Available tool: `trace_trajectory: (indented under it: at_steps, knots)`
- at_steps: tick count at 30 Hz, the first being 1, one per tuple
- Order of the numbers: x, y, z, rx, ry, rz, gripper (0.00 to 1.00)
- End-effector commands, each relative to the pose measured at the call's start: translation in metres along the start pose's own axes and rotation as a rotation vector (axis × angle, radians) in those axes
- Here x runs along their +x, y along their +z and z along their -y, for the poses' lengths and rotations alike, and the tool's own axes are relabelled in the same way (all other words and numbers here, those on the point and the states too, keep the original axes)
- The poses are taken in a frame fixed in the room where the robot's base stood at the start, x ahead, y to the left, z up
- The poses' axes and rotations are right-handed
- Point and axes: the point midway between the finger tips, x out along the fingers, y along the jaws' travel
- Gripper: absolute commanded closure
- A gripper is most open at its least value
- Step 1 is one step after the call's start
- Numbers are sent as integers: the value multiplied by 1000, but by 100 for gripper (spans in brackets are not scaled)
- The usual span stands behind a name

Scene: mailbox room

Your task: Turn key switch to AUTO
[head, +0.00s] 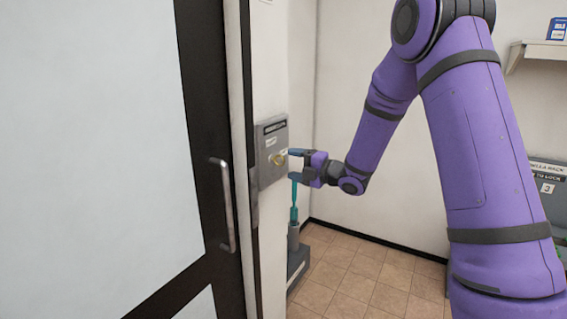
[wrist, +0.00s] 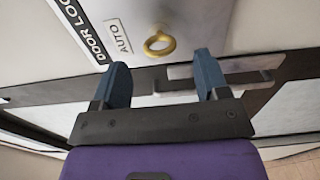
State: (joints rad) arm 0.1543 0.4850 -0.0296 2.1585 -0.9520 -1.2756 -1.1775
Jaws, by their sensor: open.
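The grey key switch panel (head: 271,135) is on the narrow wall beside the door. In the wrist view it is a pale plate with a "DOOR LOC..." label and an AUTO label (wrist: 118,36). A brass key with a ring-shaped head (wrist: 159,43) sticks out of it, and it also shows in the head view (head: 279,159). My gripper (head: 291,163) is at the panel, its blue fingers pointing at the key. In the wrist view my gripper (wrist: 159,66) is open and empty, with the ring just beyond and between its fingertips. The key's setting cannot be read clearly.
A dark-framed glass door (head: 205,140) with a metal handle (head: 229,205) stands left of the panel. A teal umbrella-like object (head: 294,205) stands in a grey holder (head: 296,262) below my gripper. A shelf (head: 540,52) is at the right. The tiled floor (head: 360,280) behind is clear.

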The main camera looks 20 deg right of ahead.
Motion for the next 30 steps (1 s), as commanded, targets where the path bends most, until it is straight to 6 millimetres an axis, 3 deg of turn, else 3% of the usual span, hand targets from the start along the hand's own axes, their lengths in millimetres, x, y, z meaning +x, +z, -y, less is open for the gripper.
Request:
trace_trajectory:
  at_steps: [6, 12, 30]
  knots:
    - [-38, 1, 0, 1, 0, 3, 32]
    - [-54, 0, 0, 1, -1, 1, 32]
    - [-55, 0, -2, 4, -7, 10, 32]
